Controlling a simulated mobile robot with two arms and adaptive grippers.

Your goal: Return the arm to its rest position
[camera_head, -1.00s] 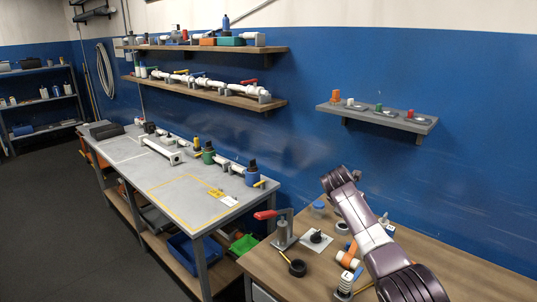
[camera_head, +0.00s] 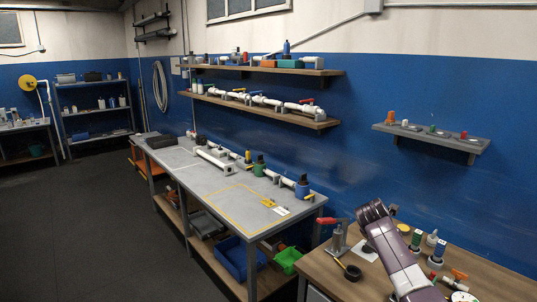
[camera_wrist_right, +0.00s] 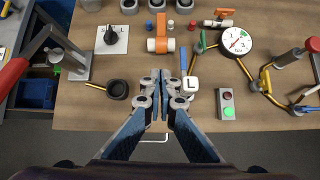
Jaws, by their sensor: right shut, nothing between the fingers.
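My right arm (camera_head: 395,252) comes in from the lower right of the head view, over the near wooden bench (camera_head: 320,268). Its fingers cannot be made out there. In the right wrist view, my right gripper (camera_wrist_right: 161,76) is shut and empty, with its fingers together above the bench top (camera_wrist_right: 80,112). My left gripper is in neither view.
A red-handled clamp (camera_wrist_right: 72,66), a black ring (camera_wrist_right: 118,89), an orange fitting (camera_wrist_right: 161,44), a gauge (camera_wrist_right: 236,41) and a button box (camera_wrist_right: 226,104) surround the gripper. A grey workbench (camera_head: 230,190) stands left. Open floor (camera_head: 90,220) lies far left.

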